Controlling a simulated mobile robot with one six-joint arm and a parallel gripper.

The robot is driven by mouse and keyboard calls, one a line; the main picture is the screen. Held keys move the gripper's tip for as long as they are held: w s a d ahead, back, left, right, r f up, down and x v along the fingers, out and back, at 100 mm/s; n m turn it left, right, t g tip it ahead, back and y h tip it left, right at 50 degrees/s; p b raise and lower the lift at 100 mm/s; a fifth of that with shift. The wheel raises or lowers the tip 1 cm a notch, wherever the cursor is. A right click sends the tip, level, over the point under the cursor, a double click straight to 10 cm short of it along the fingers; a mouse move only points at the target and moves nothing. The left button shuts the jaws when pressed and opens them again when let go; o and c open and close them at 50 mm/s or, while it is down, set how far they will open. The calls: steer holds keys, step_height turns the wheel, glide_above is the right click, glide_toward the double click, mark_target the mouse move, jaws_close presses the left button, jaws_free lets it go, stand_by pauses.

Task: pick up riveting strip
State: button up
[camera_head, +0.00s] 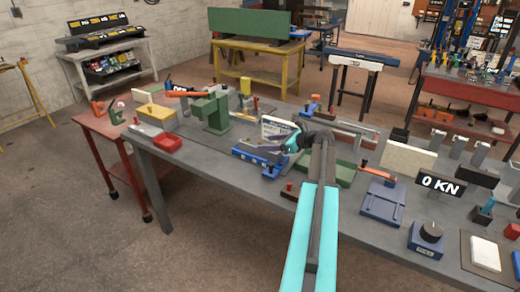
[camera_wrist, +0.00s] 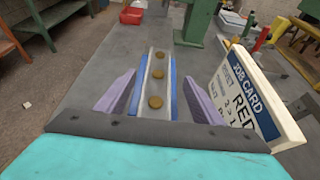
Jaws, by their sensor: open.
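The riveting strip (camera_wrist: 158,88) is a narrow pale grey bar with three round brass-coloured rivet heads along it, seen in the wrist view. It lies on a blue fixture (camera_wrist: 173,92), which also shows as a blue block on the bench in the head view (camera_head: 248,158). My gripper (camera_wrist: 160,77) is open, with one purple finger on each side of the strip and visible gaps between them. The near end of the strip is hidden behind my gripper body. In the head view my arm covers part of this area, and the strip is too small to make out clearly.
A white and blue job card (camera_wrist: 245,92) stands upright close to the right finger. A reddish block (camera_wrist: 132,15) sits beyond the strip's far end. Grey bench top left of the fixture is clear.

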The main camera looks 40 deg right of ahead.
mark_target(258, 143)
steer(key=shift+w+a+f+p, duration=0.15)
steer(key=shift+w+a+p, duration=0.05)
steer(key=shift+w+p, duration=0.2)
steer(key=shift+p+x, duration=0.8)
steer(key=shift+x, duration=1.35)
steer(key=shift+f, duration=0.15)
steer(key=c, duration=1.5)
steer(key=shift+r, duration=0.25)
steer(key=shift+r+b, duration=1.35)
steer(key=shift+r, duration=3.5)
